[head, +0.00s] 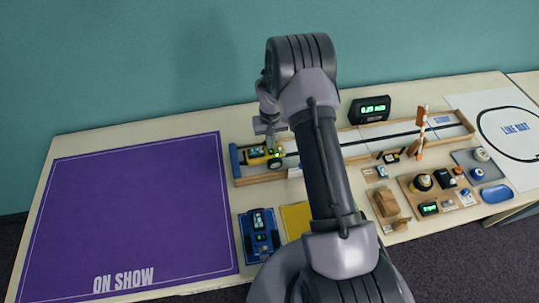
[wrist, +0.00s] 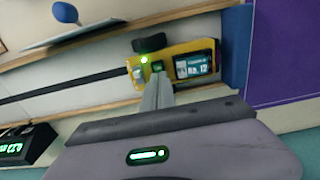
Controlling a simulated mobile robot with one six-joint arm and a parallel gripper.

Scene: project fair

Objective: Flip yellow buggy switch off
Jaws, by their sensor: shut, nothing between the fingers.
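The yellow buggy (head: 258,158) sits at the left end of the wooden track, close to its blue end block. In the wrist view the buggy (wrist: 203,49) shows a label reading "No. 12", a lit green light and a dark wheel. A small dark part, perhaps the switch (wrist: 158,66), lies beside the light, right at my fingertips. My gripper (head: 270,143) is shut and empty, pointing down over the buggy. In the wrist view its fingertips (wrist: 159,78) reach the buggy's near edge; I cannot tell whether they touch it.
The wooden track (head: 355,154) runs right, with a blue end block (wrist: 237,45) and a striped barrier post (head: 421,130). A black display (head: 370,109) stands behind it. A blue board (head: 259,251) and several small devices lie in front. The purple mat (head: 140,215) is clear.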

